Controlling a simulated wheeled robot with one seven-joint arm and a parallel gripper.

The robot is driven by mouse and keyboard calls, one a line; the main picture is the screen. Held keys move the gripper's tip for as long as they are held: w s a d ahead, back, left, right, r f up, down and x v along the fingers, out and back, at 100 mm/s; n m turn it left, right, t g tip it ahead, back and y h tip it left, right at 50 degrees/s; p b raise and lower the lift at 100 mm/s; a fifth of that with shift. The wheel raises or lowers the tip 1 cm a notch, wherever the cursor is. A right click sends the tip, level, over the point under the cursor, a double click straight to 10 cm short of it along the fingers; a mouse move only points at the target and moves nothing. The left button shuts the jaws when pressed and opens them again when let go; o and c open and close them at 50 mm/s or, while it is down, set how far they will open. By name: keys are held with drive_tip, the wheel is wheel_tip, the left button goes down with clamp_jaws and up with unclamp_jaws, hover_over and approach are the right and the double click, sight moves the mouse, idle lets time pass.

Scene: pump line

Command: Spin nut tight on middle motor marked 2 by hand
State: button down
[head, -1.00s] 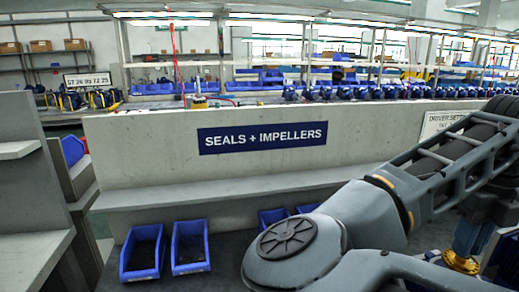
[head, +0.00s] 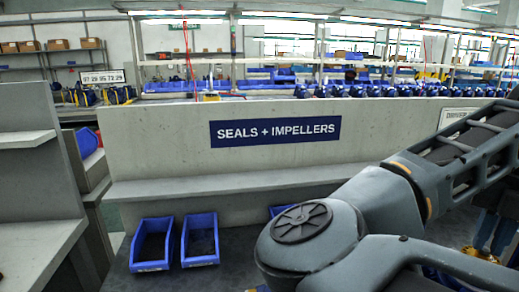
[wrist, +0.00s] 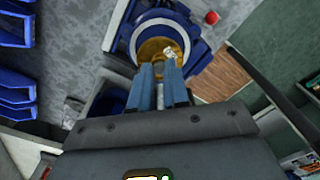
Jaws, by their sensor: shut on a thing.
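In the wrist view, a blue round motor housing (wrist: 200,57) with a brass-coloured face (wrist: 150,48) lies just beyond my fingertips. A small silvery piece, perhaps the nut (wrist: 169,51), shows at the tip of my right-hand finger. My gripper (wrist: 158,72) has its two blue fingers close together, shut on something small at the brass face. The fingers hide most of what they hold. In the head view, my gripper (head: 488,245) points down at the brass part (head: 480,255) near the right edge, partly behind my arm. No number 2 is readable.
Blue bins (head: 200,240) stand on the dark surface below a grey ledge. A concrete panel carries a "SEALS + IMPELLERS" sign (head: 276,131). In the wrist view, more blue bins (wrist: 15,60) line the left, and a red button-like part (wrist: 212,18) sits beside the motor.

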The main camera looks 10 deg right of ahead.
drive_tip(key=m+b, duration=0.1)
drive_tip(key=m, duration=0.2)
drive_tip(key=shift+f+m, duration=0.15)
drive_tip(key=shift+m, duration=0.25)
drive_tip(key=m, duration=0.2)
drive_tip(key=shift+m+b, duration=0.3)
drive_tip(key=shift+b, duration=0.1)
drive_tip(key=c, duration=1.3)
unclamp_jaws()
drive_tip(key=shift+r+p, duration=1.85)
drive_tip(key=shift+r, duration=0.55)
